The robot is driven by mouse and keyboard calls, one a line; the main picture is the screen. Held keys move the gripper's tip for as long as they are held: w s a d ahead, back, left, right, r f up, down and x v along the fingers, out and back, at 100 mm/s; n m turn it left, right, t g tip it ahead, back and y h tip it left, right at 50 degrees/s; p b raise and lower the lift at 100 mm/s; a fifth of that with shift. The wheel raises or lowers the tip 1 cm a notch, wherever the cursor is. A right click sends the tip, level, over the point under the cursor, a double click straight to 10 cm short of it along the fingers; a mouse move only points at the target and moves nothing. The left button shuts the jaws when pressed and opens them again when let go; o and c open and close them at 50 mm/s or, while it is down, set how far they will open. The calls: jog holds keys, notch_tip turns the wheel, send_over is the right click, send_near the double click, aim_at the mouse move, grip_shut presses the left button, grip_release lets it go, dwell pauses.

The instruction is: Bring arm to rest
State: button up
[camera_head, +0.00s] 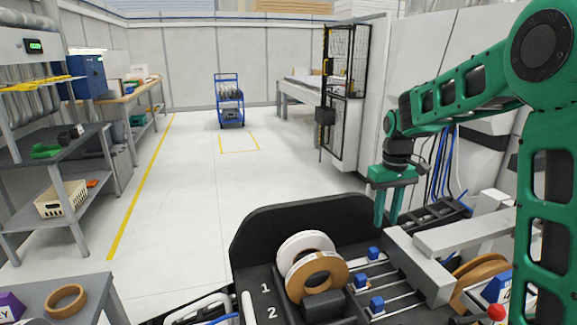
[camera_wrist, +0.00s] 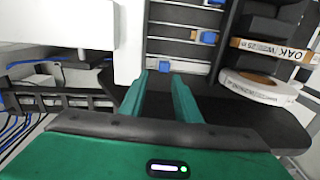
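My green arm reaches in from the right in the head view. My gripper (camera_head: 388,212) points down above the back right part of the black tray deck (camera_head: 300,212), beside the grey machine rail. Its two green fingers also show in the wrist view (camera_wrist: 165,90). They stand apart with a gap between them, and I see nothing held there. A white tape roll (camera_head: 298,246) and a brown tape roll (camera_head: 322,268) stand upright on the deck. They also show at the right of the wrist view, the brown one labelled OAK (camera_wrist: 270,48).
Blue clamp blocks (camera_head: 373,253) sit on rails beside the rolls. A grey table (camera_head: 95,290) with a brown ring (camera_head: 65,298) is front left. A blue cart (camera_head: 229,100) stands far back. The floor between is clear.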

jog(key=s+d+r+m, duration=0.2)
jog(key=s+d, duration=0.2)
jog(key=s, duration=0.5)
jog(key=s+d+r+m, duration=0.1)
jog(key=s+d+m, duration=0.15)
jog(key=s, duration=0.65)
jog(key=s+f+m, duration=0.1)
jog(key=s+m, duration=0.1)
jog(key=s, duration=0.6)
jog(key=s+d+f+m, duration=0.1)
jog(key=s+f, duration=0.1)
jog(key=s, duration=0.7)
jog(key=shift+s+d+f+m, duration=0.15)
jog(key=shift+s+f+m, duration=0.1)
jog(key=shift+m, duration=0.1)
jog(key=shift+w+f, duration=0.25)
jog(key=shift+w, duration=0.4)
